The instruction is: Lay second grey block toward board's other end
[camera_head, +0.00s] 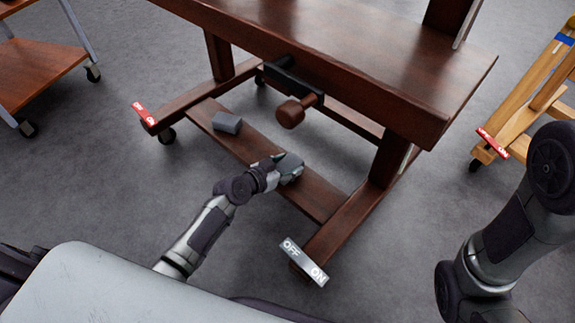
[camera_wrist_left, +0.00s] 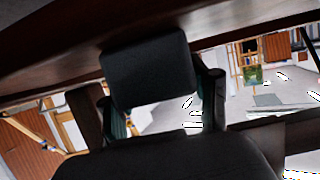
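A low dark-wood board (camera_head: 312,194) runs between the feet of the wooden bench. One grey block (camera_head: 227,122) lies on the board toward its far left end. My left gripper (camera_head: 283,164) is over the nearer right half of the board. It is shut on a second grey block (camera_head: 292,170), which shows dark between the two fingers in the left wrist view (camera_wrist_left: 150,70). I cannot tell whether this block touches the board. The fingers hide part of it. My right arm shows at the right, but its gripper is outside the picture.
The bench top (camera_head: 330,40) overhangs the board, with a vise handle (camera_head: 291,113) jutting out. A bench leg (camera_head: 386,160) stands near the board's right end, and a caster with an OFF/ON lever (camera_head: 303,262) is in front. A wooden easel (camera_head: 530,100) stands right.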

